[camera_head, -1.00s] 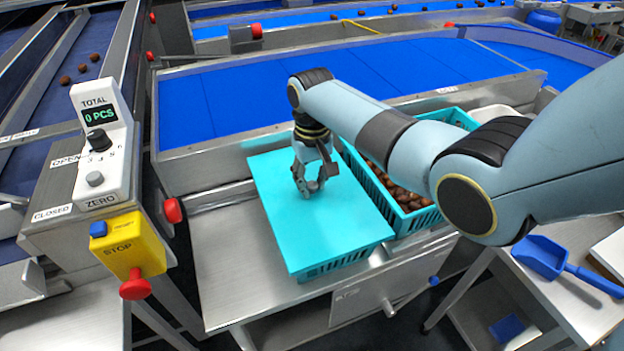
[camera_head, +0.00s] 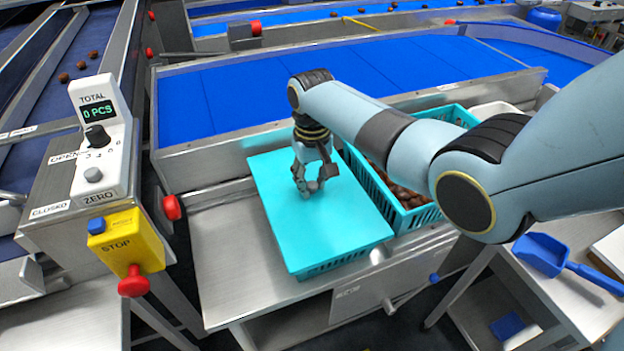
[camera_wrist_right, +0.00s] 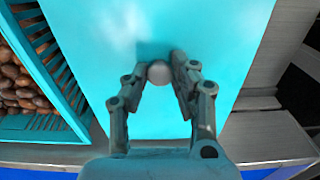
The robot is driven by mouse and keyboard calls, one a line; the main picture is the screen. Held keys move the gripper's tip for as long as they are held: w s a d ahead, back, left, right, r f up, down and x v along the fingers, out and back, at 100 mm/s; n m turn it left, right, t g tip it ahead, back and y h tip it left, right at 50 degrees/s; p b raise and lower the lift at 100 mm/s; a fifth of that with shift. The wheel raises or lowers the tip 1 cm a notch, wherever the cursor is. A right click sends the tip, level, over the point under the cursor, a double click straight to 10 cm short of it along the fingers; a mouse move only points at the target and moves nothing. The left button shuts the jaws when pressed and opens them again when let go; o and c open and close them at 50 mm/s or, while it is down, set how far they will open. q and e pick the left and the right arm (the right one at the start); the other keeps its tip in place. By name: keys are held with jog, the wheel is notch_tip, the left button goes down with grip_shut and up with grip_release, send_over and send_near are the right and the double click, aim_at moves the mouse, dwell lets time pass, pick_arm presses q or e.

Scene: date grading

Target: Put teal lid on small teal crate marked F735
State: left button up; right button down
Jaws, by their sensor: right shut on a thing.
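The teal lid (camera_head: 325,225) is a flat sheet lying over a teal crate (camera_head: 335,264), whose slatted side shows under the lid's front edge. Any mark on this crate is not readable. My right gripper (camera_head: 308,191) points down at the middle of the lid. In the right wrist view its fingers (camera_wrist_right: 160,75) are shut on a round grey knob (camera_wrist_right: 158,73) on the lid (camera_wrist_right: 120,30). The lid looks flat and roughly lined up with the crate; I cannot tell whether it is fully seated. My left gripper is not in view.
Another teal crate (camera_head: 427,217) with brown dates stands right beside the lidded one. A blue conveyor (camera_head: 240,100) runs behind. A yellow stop box (camera_head: 130,243) and counter (camera_head: 98,140) stand left. The steel bench (camera_head: 225,250) left of the lid is clear.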

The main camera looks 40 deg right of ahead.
jog(key=shift+f, duration=0.2)
jog(key=c, duration=0.6)
grip_release()
notch_tip(320, 180, up, 5)
jog(key=p, duration=0.5)
jog(key=shift+r+p, duration=0.55)
jog(key=shift+r, duration=0.5)
